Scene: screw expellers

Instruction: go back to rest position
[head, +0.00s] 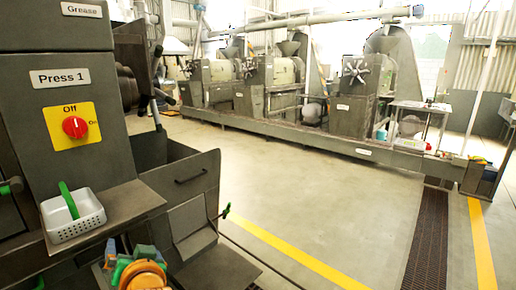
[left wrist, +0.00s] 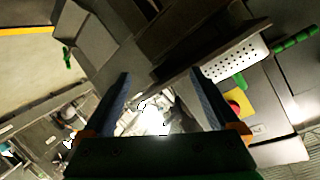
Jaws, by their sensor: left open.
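My left gripper (head: 130,260) is low at the bottom edge of the head view, in front of Press 1 and below its shelf. In the left wrist view its two blue fingers (left wrist: 160,76) stand wide apart with nothing between them. My right gripper is in neither view.
Press 1 (head: 92,85) stands close at left, with a red switch knob (head: 75,127). A white perforated basket (head: 75,226) holding a green-handled thing sits on its shelf (head: 130,205). Open floor (head: 310,200) lies to the right, with a dark grate (head: 430,235) beyond.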

